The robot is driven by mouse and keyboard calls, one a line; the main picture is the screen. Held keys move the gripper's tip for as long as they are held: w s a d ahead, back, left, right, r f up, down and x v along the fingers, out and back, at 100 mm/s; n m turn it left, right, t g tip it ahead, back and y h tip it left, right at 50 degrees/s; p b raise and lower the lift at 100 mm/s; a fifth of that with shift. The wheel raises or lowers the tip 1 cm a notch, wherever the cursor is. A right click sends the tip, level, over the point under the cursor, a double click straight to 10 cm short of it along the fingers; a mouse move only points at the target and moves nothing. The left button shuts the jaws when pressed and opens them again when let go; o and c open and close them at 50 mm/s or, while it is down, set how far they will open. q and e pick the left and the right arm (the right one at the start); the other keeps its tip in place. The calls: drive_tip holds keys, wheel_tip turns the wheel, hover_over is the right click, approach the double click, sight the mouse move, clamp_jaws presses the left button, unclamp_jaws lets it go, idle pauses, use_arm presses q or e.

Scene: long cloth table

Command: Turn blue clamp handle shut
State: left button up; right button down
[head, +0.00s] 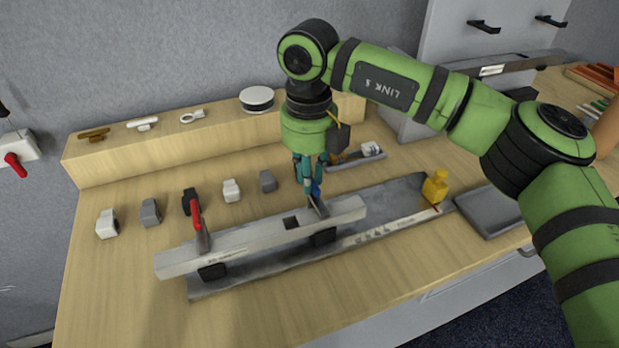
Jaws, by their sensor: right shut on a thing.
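My right gripper (310,180) points straight down over the long metal rail fixture. It is shut on the blue clamp handle (316,190), of which only a small blue part shows between and below the fingers. The clamp's grey base sits on a light grey bar (260,238) that lies along the dark fixture plate (400,198). A second clamp with a red handle (195,214) stands upright near the bar's left end. The exact angle of the blue handle is hidden by the fingers. My left gripper is not in view.
Several small grey, black and white blocks (150,212) stand in a row behind the bar. A yellow stop (435,187) stands at the plate's right end. A raised wooden shelf (220,128) runs along the back. The table front (130,300) is clear.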

idle(0.5)
drive_tip(key=c, duration=1.1)
unclamp_jaws()
drive_tip(key=shift+c, duration=0.2)
drive_tip(key=shift+r, duration=0.1)
wheel_tip(320, 180, up, 12)
